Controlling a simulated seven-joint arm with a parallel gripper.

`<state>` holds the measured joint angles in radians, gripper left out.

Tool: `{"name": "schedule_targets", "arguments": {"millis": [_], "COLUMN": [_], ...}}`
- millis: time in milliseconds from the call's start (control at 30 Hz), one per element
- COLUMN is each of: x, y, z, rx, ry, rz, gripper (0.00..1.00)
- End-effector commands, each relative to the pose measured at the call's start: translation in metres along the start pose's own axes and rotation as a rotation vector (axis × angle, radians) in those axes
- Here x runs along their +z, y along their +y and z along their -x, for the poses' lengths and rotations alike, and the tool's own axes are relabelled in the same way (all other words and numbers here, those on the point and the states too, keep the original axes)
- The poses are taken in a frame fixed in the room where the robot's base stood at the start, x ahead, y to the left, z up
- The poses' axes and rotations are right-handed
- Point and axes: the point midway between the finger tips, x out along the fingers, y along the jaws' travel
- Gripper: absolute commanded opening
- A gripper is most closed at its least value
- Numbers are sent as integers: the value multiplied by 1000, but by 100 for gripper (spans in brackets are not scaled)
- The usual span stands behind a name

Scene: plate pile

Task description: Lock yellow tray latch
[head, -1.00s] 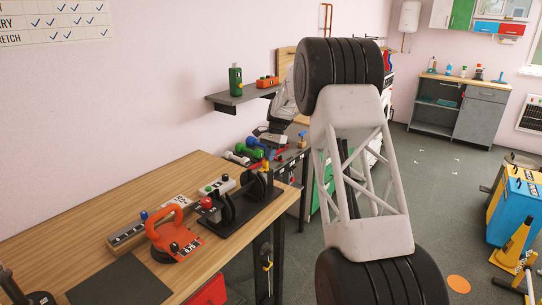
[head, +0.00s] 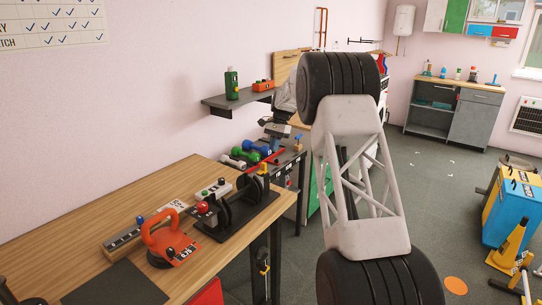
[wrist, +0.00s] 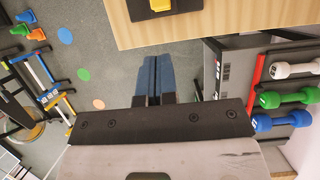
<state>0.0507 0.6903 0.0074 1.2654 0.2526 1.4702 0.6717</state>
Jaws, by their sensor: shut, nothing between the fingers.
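The yellow latch (head: 263,168) sits at the far right end of a black tray stand (head: 248,217) that holds upright black plates (head: 256,187) on the wooden bench. In the wrist view the yellow latch (wrist: 160,5) shows at the top edge, partly cut off, on its black base (wrist: 195,5). My gripper (wrist: 154,57) has blue fingers close together, shut and empty. In the head view my fingers cannot be clearly made out.
Several dumbbells (wrist: 283,122) lie on a lower rack beside the bench. A shelf (head: 238,99) juts from the wall behind.

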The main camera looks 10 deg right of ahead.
Motion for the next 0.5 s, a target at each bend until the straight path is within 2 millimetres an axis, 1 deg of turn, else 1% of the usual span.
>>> {"name": "schedule_targets", "arguments": {"millis": [33, 200, 333, 500], "x": [0, 0, 0, 0], "y": [0, 0, 0, 0], "z": [10, 34, 47, 55], "rx": [-2, -1, -1, -1], "ry": [2, 1, 1, 0], "rz": [0, 0, 0, 0], "gripper": [0, 0, 0, 0]}}
